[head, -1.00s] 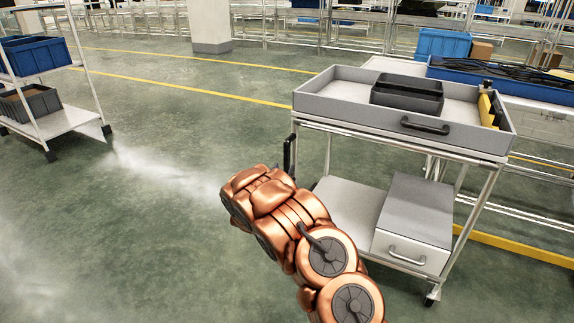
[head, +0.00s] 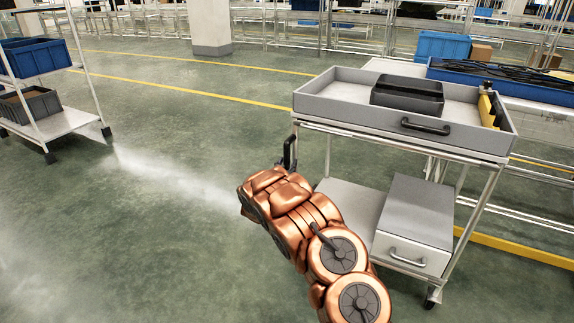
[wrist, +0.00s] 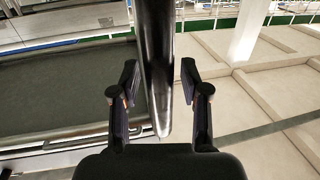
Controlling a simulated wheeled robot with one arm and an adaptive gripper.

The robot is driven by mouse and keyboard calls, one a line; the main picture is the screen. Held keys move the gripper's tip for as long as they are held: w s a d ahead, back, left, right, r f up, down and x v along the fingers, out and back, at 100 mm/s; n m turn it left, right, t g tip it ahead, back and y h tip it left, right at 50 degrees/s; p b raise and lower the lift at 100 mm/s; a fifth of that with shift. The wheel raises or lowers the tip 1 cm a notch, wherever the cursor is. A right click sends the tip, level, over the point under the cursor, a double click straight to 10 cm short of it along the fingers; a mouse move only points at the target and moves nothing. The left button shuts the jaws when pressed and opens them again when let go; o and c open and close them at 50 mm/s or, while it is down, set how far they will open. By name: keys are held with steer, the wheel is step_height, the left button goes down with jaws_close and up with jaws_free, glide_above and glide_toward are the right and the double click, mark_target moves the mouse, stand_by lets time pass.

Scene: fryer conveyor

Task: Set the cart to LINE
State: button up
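The grey cart (head: 455,140) stands at the right in the head view, with a raised-edge top and a lower shelf. A black upright handle (head: 289,150) shows at its left end, partly hidden by my copper arm. In the wrist view a dark bar (wrist: 157,60), which looks like this handle, runs down between the two fingers of my gripper (wrist: 160,78). The fingers are apart, with gaps visible on both sides of the bar. I see no LINE marking.
A black bin (head: 407,95) sits on the cart's top, and a grey drawer box (head: 415,215) on its lower shelf. A conveyor with a blue tray (head: 500,78) stands behind the cart. A shelf trolley (head: 75,122) is at the left. Open floor lies between.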

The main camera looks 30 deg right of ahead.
jaws_close()
stand_by(0.3)
